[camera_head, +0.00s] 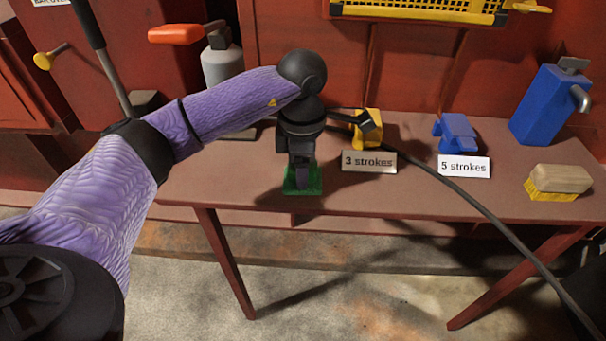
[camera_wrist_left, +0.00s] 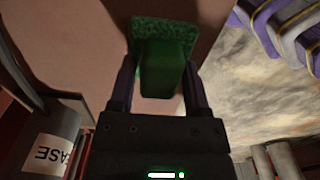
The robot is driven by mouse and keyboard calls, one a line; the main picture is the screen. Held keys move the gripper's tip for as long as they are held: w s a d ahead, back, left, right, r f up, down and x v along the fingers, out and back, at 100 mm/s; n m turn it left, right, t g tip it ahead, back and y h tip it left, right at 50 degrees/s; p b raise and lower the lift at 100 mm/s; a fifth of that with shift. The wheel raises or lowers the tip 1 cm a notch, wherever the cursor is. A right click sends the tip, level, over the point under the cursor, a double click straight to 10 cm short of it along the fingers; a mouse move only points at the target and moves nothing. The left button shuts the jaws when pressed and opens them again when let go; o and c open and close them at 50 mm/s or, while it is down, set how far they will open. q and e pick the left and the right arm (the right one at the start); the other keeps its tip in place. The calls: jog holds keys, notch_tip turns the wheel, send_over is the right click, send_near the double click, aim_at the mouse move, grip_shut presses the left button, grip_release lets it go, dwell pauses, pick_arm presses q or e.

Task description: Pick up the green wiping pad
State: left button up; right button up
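The green wiping pad (camera_head: 303,181) lies on the brown bench near its front edge, below the left gripper in the head view. In the left wrist view the pad (camera_wrist_left: 146,27) shows a flat textured base and a raised green grip block. My left gripper (camera_wrist_left: 160,75) points down at it, with one finger on each side of the block. A thin gap shows beside the block, so the fingers look open around it. In the head view the gripper (camera_head: 302,172) hides part of the pad. My right gripper is not in view.
On the bench stand a yellow part (camera_head: 367,128) by a "3 strokes" sign (camera_head: 369,161), a blue part (camera_head: 455,132) by a "5 strokes" sign (camera_head: 463,167), a brush (camera_head: 558,182) and a blue can (camera_head: 549,105). A dark hose (camera_head: 450,182) crosses the bench.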

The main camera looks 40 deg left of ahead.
pick_arm(q)
grip_shut()
notch_tip(320, 180, up, 9)
jog(key=p, duration=0.4)
jog(key=shift+r, duration=0.5)
